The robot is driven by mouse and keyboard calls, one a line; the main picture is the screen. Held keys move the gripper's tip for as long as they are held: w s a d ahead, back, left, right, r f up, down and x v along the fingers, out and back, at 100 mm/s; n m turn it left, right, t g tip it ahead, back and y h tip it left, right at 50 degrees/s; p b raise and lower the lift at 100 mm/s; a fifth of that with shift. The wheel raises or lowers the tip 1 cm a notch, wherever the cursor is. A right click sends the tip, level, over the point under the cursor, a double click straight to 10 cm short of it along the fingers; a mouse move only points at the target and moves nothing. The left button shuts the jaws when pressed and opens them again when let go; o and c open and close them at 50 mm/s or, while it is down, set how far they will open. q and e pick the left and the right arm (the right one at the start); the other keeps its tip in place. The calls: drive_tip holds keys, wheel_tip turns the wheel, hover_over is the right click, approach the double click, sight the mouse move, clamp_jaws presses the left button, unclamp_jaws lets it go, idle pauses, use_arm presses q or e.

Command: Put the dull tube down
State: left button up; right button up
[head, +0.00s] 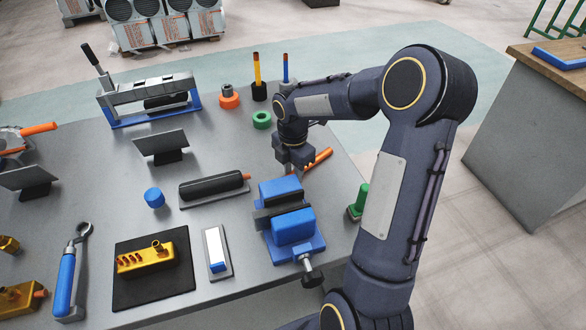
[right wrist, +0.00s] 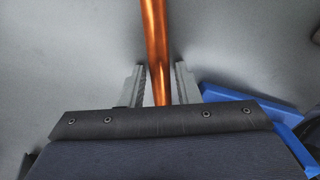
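A copper-coloured tube (head: 320,157) is at the right part of the grey table, just behind the blue vise. In the right wrist view the tube (right wrist: 157,45) runs from the top edge down between the two fingers. My right gripper (right wrist: 159,85) is around the tube, with narrow gaps showing on both sides, so it looks open. In the head view the right gripper (head: 300,165) is low over the table at the tube's left end, which it partly hides. I cannot tell whether the tube touches the table. My left gripper is not in view.
The blue vise (head: 290,222) stands close in front of the right gripper. A dark cylinder on a plate (head: 212,188) lies to the left. A green ring (head: 262,120) and a green-topped post (head: 360,199) are nearby. The table's right edge is close.

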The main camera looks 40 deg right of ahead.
drive_tip(key=shift+o, duration=0.9)
drive_tip(key=s+a+r+m+t, duration=0.1)
drive_tip(key=s+r+m, duration=0.1)
drive_tip(key=r, duration=0.5)
drive_tip(key=s+a+r+m, duration=0.1)
drive_tip(key=s+a+r, duration=0.1)
drive_tip(key=r, duration=0.5)
drive_tip(key=s+a+f+m+t+y, duration=0.1)
drive_tip(key=s+a+m, duration=0.2)
drive_tip(key=s+m, duration=0.2)
drive_tip(key=s+a+f+m+t+y, duration=0.1)
drive_tip(key=s+a+m+t, duration=0.1)
drive_tip(key=s+a+m, duration=0.2)
drive_tip(key=s+a+m+t+y+p, duration=0.1)
drive_tip(key=s+a+m, duration=0.3)
drive_tip(key=s+m, duration=0.3)
drive_tip(key=shift+s+a+f+m+t+y, duration=0.15)
drive_tip(key=shift+s+f+m+t+y, duration=0.2)
drive_tip(key=shift+m, duration=0.55)
